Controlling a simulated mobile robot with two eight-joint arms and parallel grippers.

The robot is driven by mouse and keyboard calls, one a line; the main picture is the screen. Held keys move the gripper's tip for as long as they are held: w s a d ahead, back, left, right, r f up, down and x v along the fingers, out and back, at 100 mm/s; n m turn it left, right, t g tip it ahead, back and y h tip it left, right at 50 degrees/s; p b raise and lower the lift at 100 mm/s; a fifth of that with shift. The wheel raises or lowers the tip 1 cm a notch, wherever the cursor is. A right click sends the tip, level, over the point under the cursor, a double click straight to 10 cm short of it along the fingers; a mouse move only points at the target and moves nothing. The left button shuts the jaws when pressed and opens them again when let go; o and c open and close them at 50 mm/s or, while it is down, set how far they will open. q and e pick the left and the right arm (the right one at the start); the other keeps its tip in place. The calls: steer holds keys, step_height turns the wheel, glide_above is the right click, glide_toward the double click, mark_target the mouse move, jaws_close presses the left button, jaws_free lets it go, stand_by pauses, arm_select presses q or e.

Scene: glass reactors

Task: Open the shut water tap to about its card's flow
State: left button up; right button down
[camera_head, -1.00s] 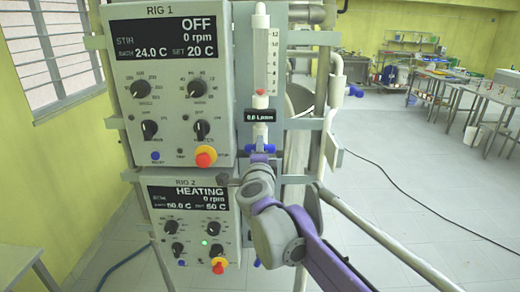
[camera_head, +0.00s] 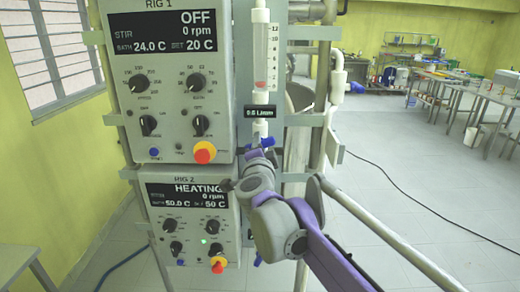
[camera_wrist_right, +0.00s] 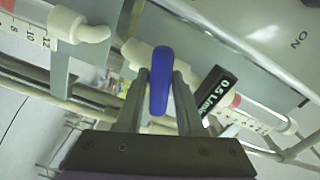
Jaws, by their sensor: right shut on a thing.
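The blue tap handle (camera_head: 267,141) is on the white pipe below the flow meter on Rig 1. My right gripper (camera_head: 258,153) is at it, and its arm comes in from the lower right. In the right wrist view, the blue handle (camera_wrist_right: 160,82) stands between the two grey fingers, which are shut on it. The flow display (camera_head: 259,112) is small in the head view; in the wrist view it (camera_wrist_right: 214,92) reads about 0.5 L/min. The flow meter tube (camera_head: 264,60) has a red float low in it. I cannot make out a flow card. My left gripper is out of view.
The Rig 1 panel (camera_head: 172,75) reads OFF, with knobs and a red-and-yellow button (camera_head: 204,152). The Rig 2 panel (camera_head: 190,215) below reads HEATING.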

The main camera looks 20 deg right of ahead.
steer(key=n+b, duration=0.1)
steer(key=n, duration=0.2)
steer(key=shift+n, duration=0.3)
steer(key=shift+n+b, duration=0.6)
steer(key=shift+n, duration=1.4)
steer(key=c, duration=0.7)
jaws_free()
steer(key=b+v, duration=0.1)
steer(key=v, duration=0.9)
steer(key=shift+s+a, duration=0.1)
steer(key=shift+s, duration=0.3)
